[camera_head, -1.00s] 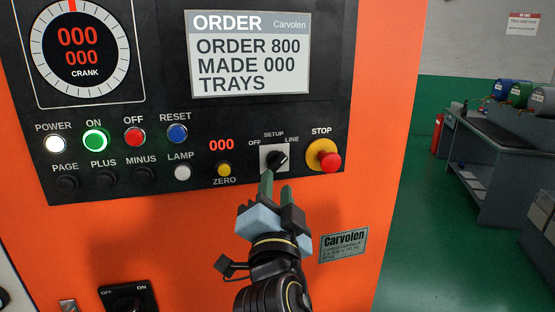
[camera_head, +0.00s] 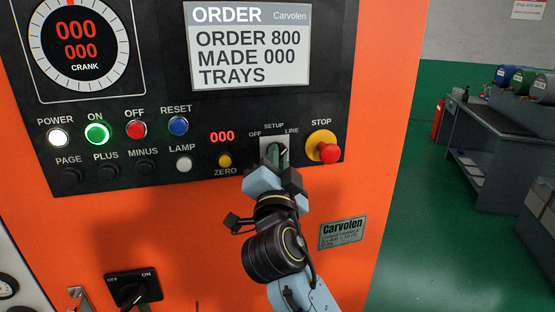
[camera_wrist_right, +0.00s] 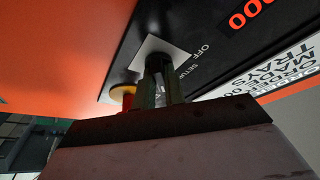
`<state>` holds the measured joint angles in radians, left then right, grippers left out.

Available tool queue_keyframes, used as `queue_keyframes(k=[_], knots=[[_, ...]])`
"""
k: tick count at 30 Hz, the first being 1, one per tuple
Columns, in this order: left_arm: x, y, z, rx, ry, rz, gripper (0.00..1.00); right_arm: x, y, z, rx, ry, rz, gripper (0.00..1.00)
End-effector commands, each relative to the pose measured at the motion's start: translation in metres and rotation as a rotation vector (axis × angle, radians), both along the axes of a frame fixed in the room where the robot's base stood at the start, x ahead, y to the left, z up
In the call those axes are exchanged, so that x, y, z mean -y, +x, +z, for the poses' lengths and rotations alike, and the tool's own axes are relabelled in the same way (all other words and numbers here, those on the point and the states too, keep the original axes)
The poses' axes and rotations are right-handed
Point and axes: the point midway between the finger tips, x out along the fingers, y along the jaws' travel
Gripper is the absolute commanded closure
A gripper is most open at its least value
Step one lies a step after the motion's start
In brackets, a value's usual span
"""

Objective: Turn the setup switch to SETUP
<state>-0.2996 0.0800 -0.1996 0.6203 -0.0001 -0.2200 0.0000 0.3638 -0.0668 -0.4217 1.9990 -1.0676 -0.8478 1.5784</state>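The setup switch (camera_head: 276,149) is a black knob on a pale square plate, marked OFF, SETUP and LINE. Its white pointer mark leans to the upper right, towards LINE. My right gripper (camera_head: 276,158) is at the knob, with one finger on each side of it, and partly hides it. In the right wrist view the two greenish fingers (camera_wrist_right: 161,88) reach up to the dark knob (camera_wrist_right: 158,62) with a gap between them. They look open around it; contact is not clear. My left gripper is not in view.
The red STOP button (camera_head: 329,152) on its yellow base is close to the right of the switch. The ZERO button (camera_head: 224,161) is to the left. Below is an OFF/ON rotary switch (camera_head: 133,288). A workbench (camera_head: 490,130) stands at the far right.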

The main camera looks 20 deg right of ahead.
Motion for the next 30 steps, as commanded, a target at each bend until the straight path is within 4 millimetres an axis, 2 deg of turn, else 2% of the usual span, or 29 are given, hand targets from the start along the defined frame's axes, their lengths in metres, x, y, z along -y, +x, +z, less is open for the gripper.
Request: queue_keyframes(k=[14,22,30], knots=[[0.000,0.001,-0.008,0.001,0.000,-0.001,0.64,0.000,0.000,-0.003,-0.002,-0.077,0.000,1.00],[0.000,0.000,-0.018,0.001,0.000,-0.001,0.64,0.002,0.000,-0.003,-0.005,-0.274,0.000,1.00],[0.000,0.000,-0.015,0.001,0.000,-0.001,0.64,0.003,0.000,-0.002,-0.012,-0.503,0.000,1.00]])
